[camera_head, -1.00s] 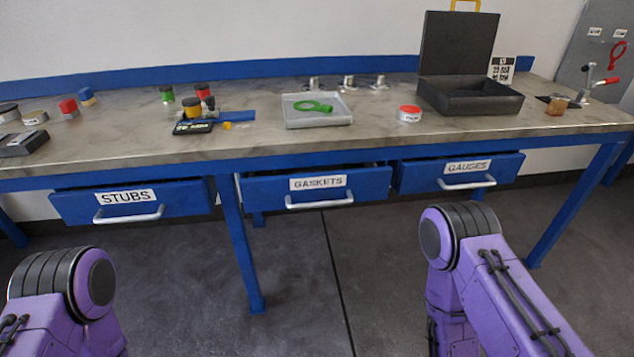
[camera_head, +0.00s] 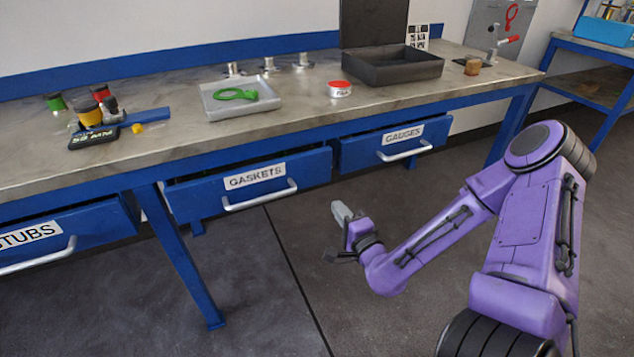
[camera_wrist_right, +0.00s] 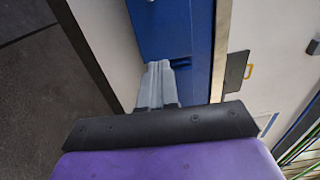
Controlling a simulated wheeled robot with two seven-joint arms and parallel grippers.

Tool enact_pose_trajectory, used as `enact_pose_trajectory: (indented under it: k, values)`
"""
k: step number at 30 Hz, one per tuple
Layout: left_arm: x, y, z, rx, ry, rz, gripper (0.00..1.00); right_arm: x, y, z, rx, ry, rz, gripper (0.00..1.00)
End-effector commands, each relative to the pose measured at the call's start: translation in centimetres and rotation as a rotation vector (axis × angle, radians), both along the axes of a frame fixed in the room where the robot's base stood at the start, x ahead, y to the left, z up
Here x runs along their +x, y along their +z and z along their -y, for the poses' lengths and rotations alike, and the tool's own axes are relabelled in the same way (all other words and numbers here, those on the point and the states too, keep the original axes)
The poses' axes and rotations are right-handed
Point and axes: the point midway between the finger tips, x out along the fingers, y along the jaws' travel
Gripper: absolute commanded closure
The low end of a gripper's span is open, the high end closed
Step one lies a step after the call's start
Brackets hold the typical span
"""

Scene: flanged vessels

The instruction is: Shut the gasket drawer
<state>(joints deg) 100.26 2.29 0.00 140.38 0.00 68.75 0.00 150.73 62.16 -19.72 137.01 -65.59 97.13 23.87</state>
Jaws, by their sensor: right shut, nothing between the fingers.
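The gasket drawer (camera_head: 200,197) has a blue front, a GASKETS label and a silver bar handle. It is under the bench in the middle of the head view and stands partly pulled out, with a dark gap above its front. My right gripper (camera_head: 340,211) is shut and empty, in front of and to the right of the drawer, apart from it and over the floor. In the right wrist view, the closed grey fingers (camera_wrist_right: 157,84) point toward a blue surface (camera_wrist_right: 165,30); I cannot tell which part of the bench it is. My left gripper is out of view.
The GAUGES drawer (camera_head: 375,152) and STUBS drawer (camera_head: 95,225) flank it, also partly out. A blue bench leg (camera_head: 185,265) stands at its lower left. A tray (camera_head: 225,108) and a black case (camera_head: 390,68) are on the bench. The floor in front is clear.

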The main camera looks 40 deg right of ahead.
Motion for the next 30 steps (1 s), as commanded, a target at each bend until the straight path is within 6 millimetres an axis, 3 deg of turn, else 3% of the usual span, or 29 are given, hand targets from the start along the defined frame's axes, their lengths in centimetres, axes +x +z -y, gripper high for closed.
enact_pose_trajectory:
  k: [18,24,30]
  values:
    - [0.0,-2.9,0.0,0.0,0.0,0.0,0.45,11.5,-0.2,2.8,-0.006,0.0,-0.005,1.0]
    - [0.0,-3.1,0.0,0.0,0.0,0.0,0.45,13.0,-0.1,3.2,-0.005,0.001,-0.004,1.0]
    - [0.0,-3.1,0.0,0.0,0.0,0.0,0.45,13.1,0.0,3.2,-0.003,0.001,-0.004,1.0]
